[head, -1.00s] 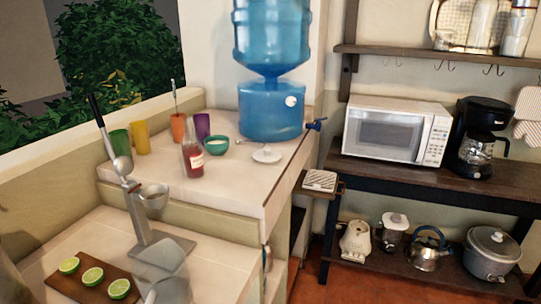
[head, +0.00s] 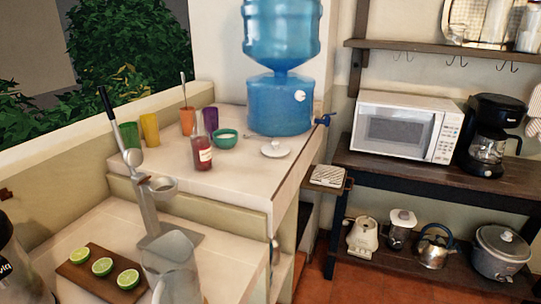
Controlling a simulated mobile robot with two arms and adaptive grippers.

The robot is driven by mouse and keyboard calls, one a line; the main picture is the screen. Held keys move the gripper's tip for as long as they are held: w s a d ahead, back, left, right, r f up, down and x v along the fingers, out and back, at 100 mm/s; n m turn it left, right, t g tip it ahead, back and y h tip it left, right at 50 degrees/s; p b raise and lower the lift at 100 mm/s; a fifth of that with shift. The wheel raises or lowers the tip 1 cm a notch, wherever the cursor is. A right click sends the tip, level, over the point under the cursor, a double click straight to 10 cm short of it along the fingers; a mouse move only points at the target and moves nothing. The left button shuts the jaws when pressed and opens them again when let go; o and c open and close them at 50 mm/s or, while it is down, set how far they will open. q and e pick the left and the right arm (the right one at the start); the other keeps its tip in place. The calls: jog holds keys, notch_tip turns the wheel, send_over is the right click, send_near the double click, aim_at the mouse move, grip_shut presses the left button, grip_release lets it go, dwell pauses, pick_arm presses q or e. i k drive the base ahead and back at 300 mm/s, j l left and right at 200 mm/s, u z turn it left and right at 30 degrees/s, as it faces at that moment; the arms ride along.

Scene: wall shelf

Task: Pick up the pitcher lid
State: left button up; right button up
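The pitcher lid (head: 276,149) is a small white disc with a raised knob. It lies flat on the upper white counter, in front of the blue water dispenser. A clear pitcher (head: 170,272) stands open on the lower counter at the bottom of the head view, partly cut off. Part of my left gripper (head: 10,262), a dark body with lettering, shows at the left edge, far from the lid. Its fingers are not visible. My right gripper is not in view.
Near the lid stand the water dispenser (head: 280,105), a green bowl (head: 225,139), a red bottle (head: 202,156) and several cups. A tall citrus press (head: 148,205) and a board with cut limes (head: 80,285) are on the lower counter.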

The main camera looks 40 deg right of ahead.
aim_at(275, 150)
jog(key=l+u, duration=0.35)
jog(key=l, duration=1.1)
